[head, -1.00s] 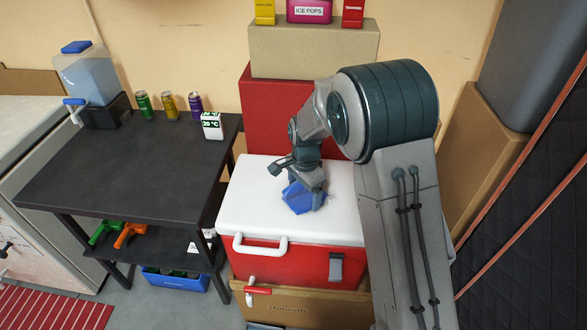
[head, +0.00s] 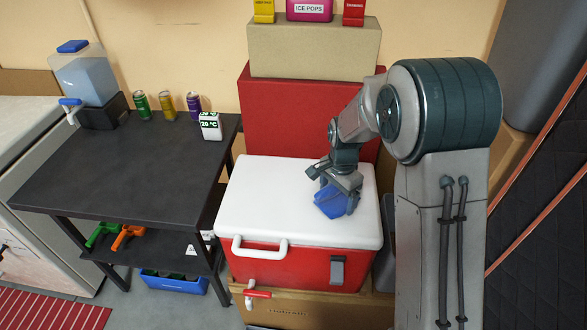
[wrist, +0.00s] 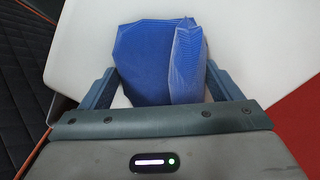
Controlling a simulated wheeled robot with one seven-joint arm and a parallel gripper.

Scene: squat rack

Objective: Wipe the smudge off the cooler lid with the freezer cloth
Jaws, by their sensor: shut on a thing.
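The red cooler (head: 305,265) has a white lid (head: 265,195), which is shut. My gripper (head: 340,190) is shut on the blue freezer cloth (head: 332,206), over the right part of the lid. In the wrist view the folded cloth (wrist: 145,60) stands out between the two fingers, with white lid (wrist: 262,50) around it. I cannot tell whether the cloth touches the lid. No smudge shows on the visible lid; the part beneath the cloth and gripper is hidden.
Behind the cooler, a red box (head: 300,115) carries a beige box (head: 315,50). A dark quilted panel (head: 545,245) stands right.

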